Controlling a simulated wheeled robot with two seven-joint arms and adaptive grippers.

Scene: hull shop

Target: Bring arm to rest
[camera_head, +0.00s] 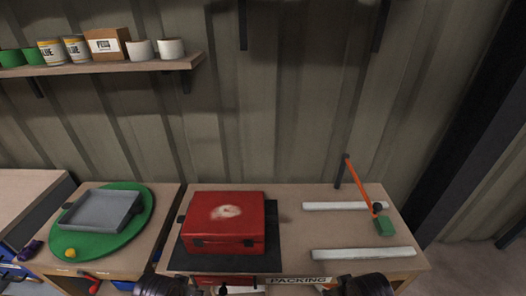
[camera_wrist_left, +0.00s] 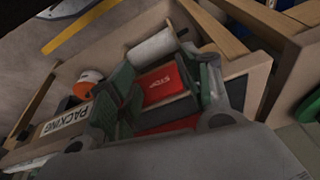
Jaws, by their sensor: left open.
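In the left wrist view my left gripper (camera_wrist_left: 168,88) shows its two dark fingers spread apart, with nothing held between them. In the head view, dark parts of my arms stand at the bottom edge, in front of the bench with the PACKING label (camera_head: 300,281). That label also shows in the left wrist view (camera_wrist_left: 66,121). My right gripper does not show in either view.
A red case (camera_head: 224,222) sits on a dark mat on the bench. A grey tray (camera_head: 100,210) lies on a green disc at left. A shelf (camera_head: 105,68) holds tins.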

